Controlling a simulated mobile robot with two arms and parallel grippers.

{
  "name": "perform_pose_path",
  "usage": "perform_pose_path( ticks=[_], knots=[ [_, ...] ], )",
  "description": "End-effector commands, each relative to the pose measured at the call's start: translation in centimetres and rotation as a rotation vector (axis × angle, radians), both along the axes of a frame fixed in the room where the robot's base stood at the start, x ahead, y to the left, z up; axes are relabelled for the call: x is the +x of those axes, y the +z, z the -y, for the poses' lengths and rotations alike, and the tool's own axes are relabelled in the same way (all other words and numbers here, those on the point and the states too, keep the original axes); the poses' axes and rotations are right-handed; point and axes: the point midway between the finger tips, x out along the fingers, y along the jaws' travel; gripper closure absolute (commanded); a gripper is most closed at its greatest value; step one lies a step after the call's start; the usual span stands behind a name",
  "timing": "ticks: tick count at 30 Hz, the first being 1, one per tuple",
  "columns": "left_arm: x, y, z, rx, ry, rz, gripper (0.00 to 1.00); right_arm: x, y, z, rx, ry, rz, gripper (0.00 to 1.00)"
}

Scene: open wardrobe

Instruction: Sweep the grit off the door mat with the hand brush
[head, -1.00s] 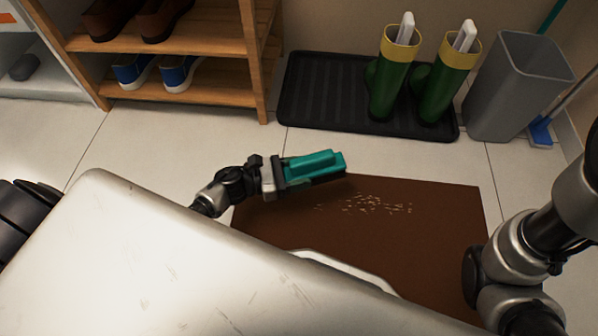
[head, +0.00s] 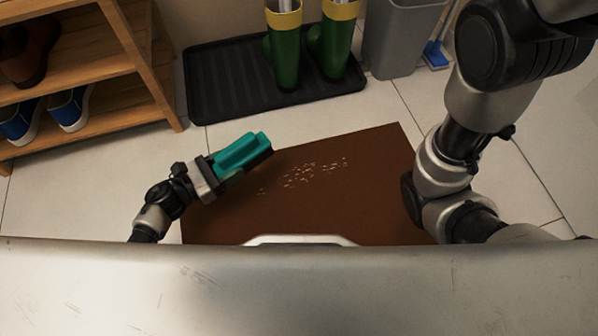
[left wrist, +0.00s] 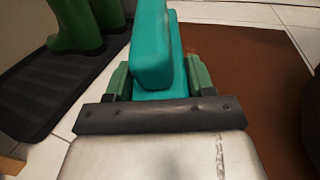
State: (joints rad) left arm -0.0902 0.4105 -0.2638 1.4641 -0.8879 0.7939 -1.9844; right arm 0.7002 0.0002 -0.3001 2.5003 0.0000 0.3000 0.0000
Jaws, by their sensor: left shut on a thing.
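The hand brush (head: 240,152) has a teal back and a dark underside. My left gripper (head: 209,176) is shut on it and holds it over the far left part of the brown door mat (head: 370,205). The brush also shows in the left wrist view (left wrist: 152,50), between the fingers. I cannot tell whether its bristles touch the mat. Pale grit (head: 305,173) lies scattered on the mat, just right of the brush. My body hides the near edge of the mat. My right arm shows at the right, but its gripper is not visible.
A black boot tray (head: 225,90) with green boots (head: 285,50) lies beyond the mat. A grey bin (head: 390,40) and a blue broom (head: 436,54) stand to its right. A wooden shoe rack (head: 140,60) is at the left. Bare tiles surround the mat.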

Motion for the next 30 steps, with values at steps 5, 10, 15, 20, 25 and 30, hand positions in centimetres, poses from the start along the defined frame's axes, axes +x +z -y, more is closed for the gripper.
perform_pose_path(
  ticks=[5, 10, 15, 20, 25, 30],
  knots=[
    [0.0, -0.5, 0.1, 0.018, 0.0, 0.0, 0.98, 0.0, -0.2, 0.0, 0.0, 0.0, 0.0, 0.57],
    [-0.1, -2.3, 0.2, 0.088, 0.0, -0.004, 0.98, 0.0, -0.7, 0.0, 0.0, 0.0, 0.0, 0.57],
    [-0.1, -4.0, 0.3, 0.163, 0.0, -0.006, 0.98, 0.0, -1.0, 0.0, 0.0, 0.0, 0.0, 0.57],
    [-0.2, -5.0, 0.4, 0.208, 0.0, -0.007, 0.98, 0.0, -1.1, 0.0, 0.0, 0.0, 0.0, 0.57],
    [-0.2, -5.2, 0.4, 0.221, 0.0, -0.007, 0.98, 0.0, -1.1, 0.0, 0.0, 0.0, 0.0, 0.57],
    [-0.2, -5.2, 0.4, 0.219, 0.0, -0.007, 0.98, 0.0, -1.1, 0.0, 0.0, 0.0, 0.0, 0.57]
  ],
)
